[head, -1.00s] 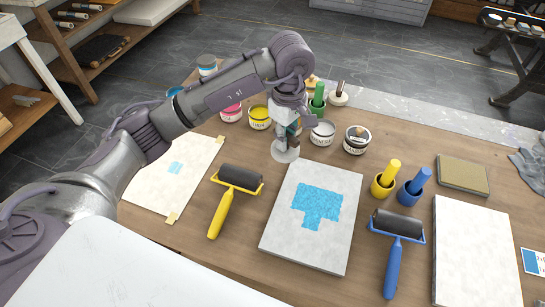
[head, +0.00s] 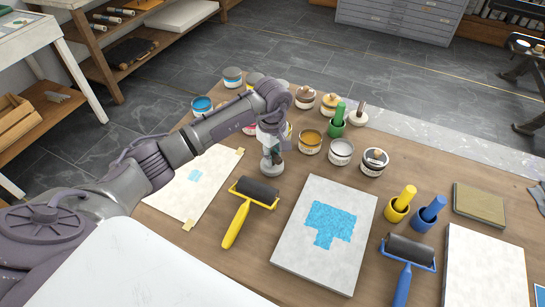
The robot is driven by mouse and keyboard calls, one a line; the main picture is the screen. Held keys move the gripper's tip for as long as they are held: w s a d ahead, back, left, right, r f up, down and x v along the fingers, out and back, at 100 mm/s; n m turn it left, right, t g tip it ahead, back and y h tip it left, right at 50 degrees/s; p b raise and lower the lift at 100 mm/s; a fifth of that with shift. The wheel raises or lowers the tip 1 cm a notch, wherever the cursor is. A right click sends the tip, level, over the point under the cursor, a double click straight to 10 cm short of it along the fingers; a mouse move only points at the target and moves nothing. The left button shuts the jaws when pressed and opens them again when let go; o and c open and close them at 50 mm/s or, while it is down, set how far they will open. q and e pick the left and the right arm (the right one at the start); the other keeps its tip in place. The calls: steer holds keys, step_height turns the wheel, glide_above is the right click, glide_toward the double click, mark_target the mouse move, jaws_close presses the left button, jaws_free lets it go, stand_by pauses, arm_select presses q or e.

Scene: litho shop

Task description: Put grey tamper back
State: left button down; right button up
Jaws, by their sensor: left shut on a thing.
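My left gripper (head: 271,148) reaches in from the left and points down over the table. It is shut on a grey tamper, whose round pale grey base (head: 271,168) shows just below the fingers, at or close above the tabletop. The fingers hide most of its upper part. The base is between the paper sheet and the cans, behind the yellow-handled roller (head: 254,192). My right gripper is not in view.
Ink cans, including a white one (head: 341,151), stand right of and behind the gripper. A stone slab (head: 300,245) with a blue print lies in front.

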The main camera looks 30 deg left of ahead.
mark_target(272, 153)
arm_select(q)
steer(key=shift+f, duration=0.85)
steer(key=c, duration=1)
jaws_free()
steer(key=shift+c, duration=0.2)
steer(key=shift+r, duration=0.3)
step_height(272, 153, up, 12)
steer(key=shift+f+b, duration=0.1)
steer(key=shift+b, duration=0.8)
